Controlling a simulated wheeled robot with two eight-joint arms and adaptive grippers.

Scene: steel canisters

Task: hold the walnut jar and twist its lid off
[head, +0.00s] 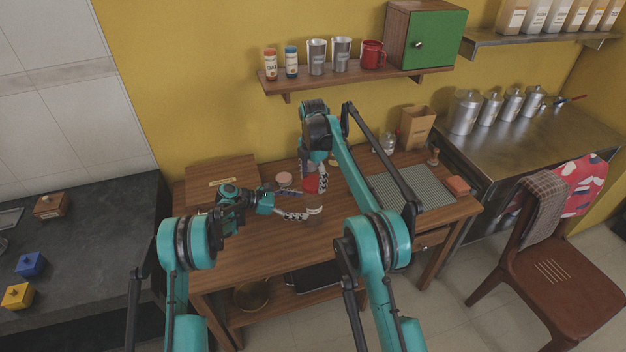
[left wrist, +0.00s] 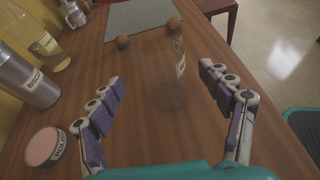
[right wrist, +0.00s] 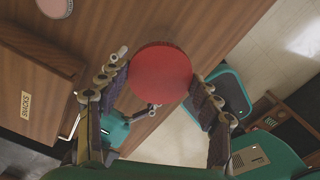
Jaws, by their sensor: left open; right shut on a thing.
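A clear glass jar with a pale label (left wrist: 178,72) stands on the wooden table between the fingers of my left gripper (left wrist: 168,112) in the left wrist view. The fingers are open and apart from it. In the head view the jar (head: 314,215) is small, beside the left gripper (head: 303,214). My right gripper (right wrist: 162,92) is shut on a round red lid (right wrist: 160,72). In the head view the lid (head: 310,184) shows apart from the jar, farther up the picture. The lid hides what lies under it in the right wrist view. I cannot read the jar's label.
A wooden SNACKS box (right wrist: 45,95) lies at the table's left. A pink-topped tin (left wrist: 43,147), a steel canister (left wrist: 28,75) and a yellowish bottle (left wrist: 42,42) stand close to the left gripper. A grey-green mat (head: 410,187) lies to the right. The front table is clear.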

